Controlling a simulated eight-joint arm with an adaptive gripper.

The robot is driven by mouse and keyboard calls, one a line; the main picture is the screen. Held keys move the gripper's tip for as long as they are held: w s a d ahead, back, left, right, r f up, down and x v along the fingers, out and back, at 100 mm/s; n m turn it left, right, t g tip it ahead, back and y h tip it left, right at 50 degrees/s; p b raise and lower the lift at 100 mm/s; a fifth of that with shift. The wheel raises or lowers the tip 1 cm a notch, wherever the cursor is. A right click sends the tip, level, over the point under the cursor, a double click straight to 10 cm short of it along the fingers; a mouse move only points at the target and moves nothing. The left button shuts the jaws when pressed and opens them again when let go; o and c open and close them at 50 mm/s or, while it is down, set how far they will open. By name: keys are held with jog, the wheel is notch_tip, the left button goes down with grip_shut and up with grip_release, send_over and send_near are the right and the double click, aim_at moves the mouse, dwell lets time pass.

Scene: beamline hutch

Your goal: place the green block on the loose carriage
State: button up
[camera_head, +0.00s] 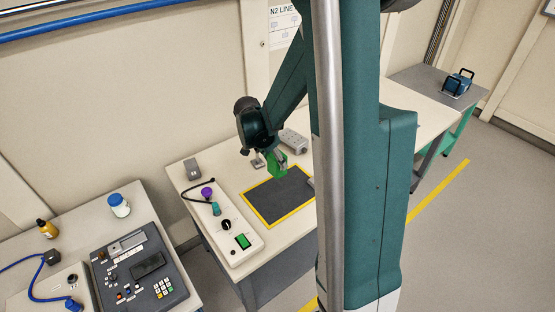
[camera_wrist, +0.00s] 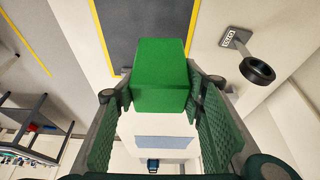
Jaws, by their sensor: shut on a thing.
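My gripper (camera_head: 272,158) is shut on the green block (camera_head: 279,169) and holds it over the bench, near the far edge of the dark mat. In the wrist view the green block (camera_wrist: 161,75) sits between the two green finger pads of my gripper (camera_wrist: 160,105). The dark mat with a yellow border (camera_head: 272,204) lies flat and shows no block on its visible part. I cannot tell which thing is the loose carriage. A small grey piece (camera_head: 311,182) at the mat's right edge is mostly hidden by my arm.
A grey box with sockets (camera_head: 294,141) stands behind the mat. A control panel (camera_head: 228,225) with knobs and a green button lies left of it. A labelled plate with a black ring (camera_wrist: 258,70) shows in the wrist view. A console (camera_head: 135,275) stands on the left bench.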

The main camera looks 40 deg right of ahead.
jog(key=shift+w, duration=0.1)
jog(key=w+d+r+p, duration=0.2)
jog(key=w+d+r, duration=0.1)
jog(key=w+d, duration=0.75)
notch_tip(320, 180, up, 2)
jog(key=p, duration=0.1)
send_over(293, 138)
jog(key=shift+w+d+r, duration=0.15)
jog(key=shift+r, duration=0.05)
jog(key=shift+f, duration=0.1)
jog(key=shift+f, duration=3)
jog(key=shift+f, duration=1.9)
jog(key=shift+f, duration=0.2)
